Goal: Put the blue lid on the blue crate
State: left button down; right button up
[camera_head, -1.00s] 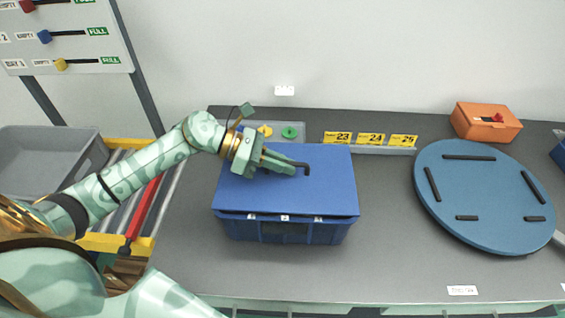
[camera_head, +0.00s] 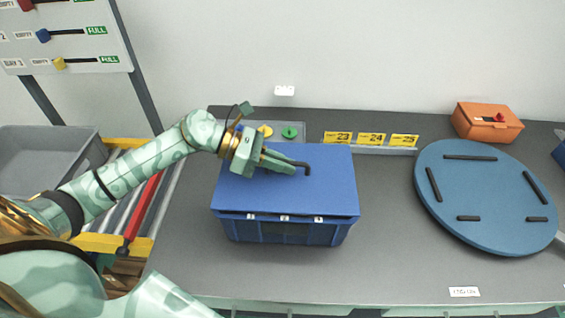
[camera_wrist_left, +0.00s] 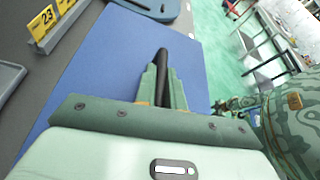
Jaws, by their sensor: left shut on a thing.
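The blue crate (camera_head: 285,233) stands on the grey table in the head view. The blue lid (camera_head: 315,190) lies flat over the top of the crate, its front edge along the crate's front rim. My left gripper (camera_head: 300,168) is shut on the lid's dark handle, whose bent end sticks out past the fingertips. In the left wrist view the fingers close around the dark handle (camera_wrist_left: 162,62), with the blue lid (camera_wrist_left: 95,85) beneath. The fingers and hand hide part of the lid. My right gripper is not in view.
A round blue board (camera_head: 480,195) with dark bars lies at the right. An orange box (camera_head: 487,125) stands behind it. Yellow number plates (camera_head: 371,139) line the back. A grey bin (camera_head: 45,160) and roller conveyor are at the left. The table in front of the crate is clear.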

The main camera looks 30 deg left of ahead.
pick_arm(q)
jog(key=shift+f, duration=0.15)
jog(key=shift+f+b, duration=0.35)
jog(key=shift+b, duration=0.05)
jog(key=shift+f+b, duration=0.45)
jog(key=shift+f, duration=0.05)
jog(key=c, duration=1.4)
grip_release()
jog(key=v, duration=1.6)
jog(key=shift+s, duration=0.15)
jog(key=shift+a, duration=0.15)
